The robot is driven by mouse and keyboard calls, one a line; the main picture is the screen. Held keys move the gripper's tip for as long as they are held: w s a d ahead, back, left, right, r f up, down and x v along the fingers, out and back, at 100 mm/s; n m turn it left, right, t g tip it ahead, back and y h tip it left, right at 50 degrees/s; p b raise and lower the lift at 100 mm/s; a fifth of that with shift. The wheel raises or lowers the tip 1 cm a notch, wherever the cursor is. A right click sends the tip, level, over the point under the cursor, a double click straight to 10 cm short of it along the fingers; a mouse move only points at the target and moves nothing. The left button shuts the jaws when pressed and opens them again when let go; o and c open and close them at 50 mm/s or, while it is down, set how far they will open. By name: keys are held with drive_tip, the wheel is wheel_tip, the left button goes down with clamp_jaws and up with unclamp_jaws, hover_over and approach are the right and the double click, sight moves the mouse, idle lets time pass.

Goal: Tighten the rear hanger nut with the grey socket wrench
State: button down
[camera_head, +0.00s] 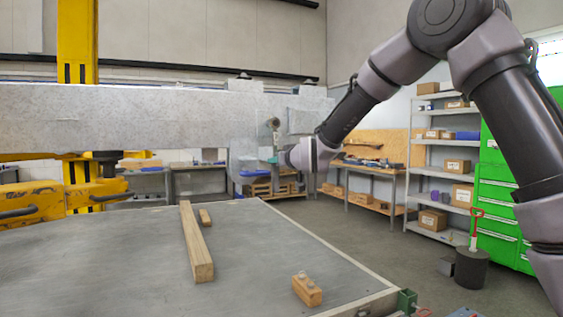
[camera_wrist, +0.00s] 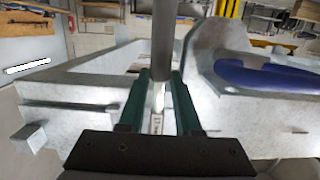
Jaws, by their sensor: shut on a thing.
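My gripper (camera_head: 276,159) is beside the grey trailer frame beam (camera_head: 130,115), close to its right end. In the wrist view, its green fingers (camera_wrist: 160,76) are shut on a grey round bar, which I take for the socket wrench (camera_wrist: 163,40). The bar runs away from the fingers to the top edge. In the head view, a small rounded end of the wrench (camera_head: 272,123) shows above my gripper. A grey rounded metal part with a blue-purple piece (camera_wrist: 262,76) is to the right of the bar in the wrist view. I cannot make out the rear hanger nut.
A workbench (camera_head: 120,260) in front bears a long wooden bar (camera_head: 195,245), a short wooden piece (camera_head: 205,216) and a wooden block (camera_head: 307,291). A yellow lift (camera_head: 77,40) stands at left. Shelves (camera_head: 430,165) and a green cabinet (camera_head: 494,205) stand at right.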

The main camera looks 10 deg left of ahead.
drive_tip(key=shift+s+a, duration=0.25)
drive_tip(key=shift+a, duration=0.05)
drive_tip(key=w+d+r+n+t+h, duration=0.1)
drive_tip(key=w+d+r+n, duration=0.5)
drive_tip(key=d+n, duration=0.3)
drive_tip(key=shift+w+r+n+t, duration=0.15)
drive_tip(key=shift+n+t, duration=0.25)
drive_tip(key=shift+n, duration=0.4)
drive_tip(key=shift+d, duration=0.1)
drive_tip(key=shift+s+a+f+m, duration=0.3)
drive_tip(key=shift+a+f+m, duration=0.15)
drive_tip(key=shift+f+m, duration=0.35)
